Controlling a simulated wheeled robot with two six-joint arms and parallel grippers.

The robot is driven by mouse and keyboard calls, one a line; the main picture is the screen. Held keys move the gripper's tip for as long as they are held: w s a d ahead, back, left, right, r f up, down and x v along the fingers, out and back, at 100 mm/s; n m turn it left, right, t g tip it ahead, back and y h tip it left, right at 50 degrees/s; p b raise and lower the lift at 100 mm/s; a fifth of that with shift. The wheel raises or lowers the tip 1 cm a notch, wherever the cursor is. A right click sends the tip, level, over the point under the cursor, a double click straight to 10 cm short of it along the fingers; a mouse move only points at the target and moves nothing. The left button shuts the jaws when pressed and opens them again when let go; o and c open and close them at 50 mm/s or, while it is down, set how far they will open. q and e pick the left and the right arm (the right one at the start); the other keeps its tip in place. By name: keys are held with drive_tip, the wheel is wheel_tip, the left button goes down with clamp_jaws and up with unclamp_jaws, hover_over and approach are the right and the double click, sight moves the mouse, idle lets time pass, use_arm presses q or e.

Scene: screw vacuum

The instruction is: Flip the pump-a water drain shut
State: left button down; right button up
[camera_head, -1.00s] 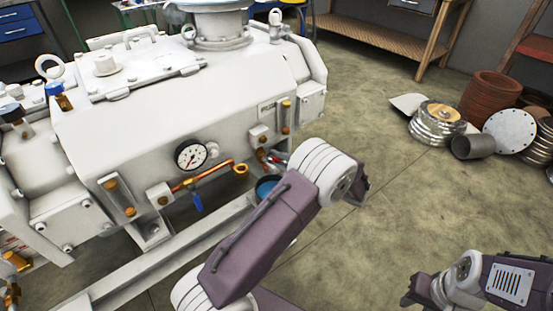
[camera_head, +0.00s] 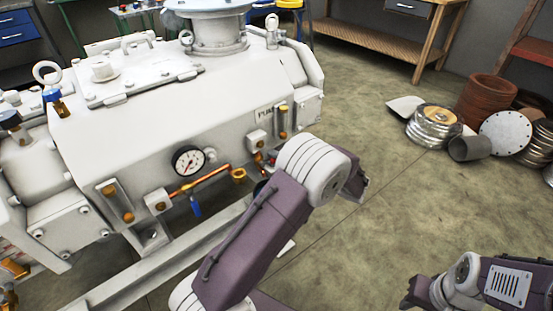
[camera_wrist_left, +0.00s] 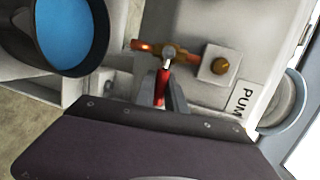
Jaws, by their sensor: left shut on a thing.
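A red valve handle (camera_wrist_left: 162,86) hangs from a steel pivot on a copper drain pipe (camera_wrist_left: 150,46) in the left wrist view. My left gripper (camera_wrist_left: 161,98) is shut on this handle, one dark finger on each side. In the head view, the handle and gripper tips are largely hidden by my left arm, at the right end of the white pump (camera_head: 150,110). The label beside the pipe reads "PUM" (camera_wrist_left: 243,97), and the rest is cut off. My right arm shows at the lower right, but its gripper is not visible.
A dark round container, blue inside (camera_wrist_left: 70,30), stands close to my left gripper. A pressure gauge (camera_head: 187,160) and a blue-handled valve (camera_head: 196,208) are on the pump's front. Metal discs (camera_head: 434,120) lie on the floor; the floor between is clear.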

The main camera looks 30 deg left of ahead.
use_arm(q)
drive_tip(key=c, duration=1.4)
unclamp_jaws()
drive_tip(key=shift+d+r, duration=0.15)
drive_tip(key=shift+d, duration=0.05)
drive_tip(key=p+v, duration=0.4)
drive_tip(key=v, duration=0.4)
drive_tip(key=shift+s+d, duration=0.15)
drive_tip(key=shift+d, duration=0.2)
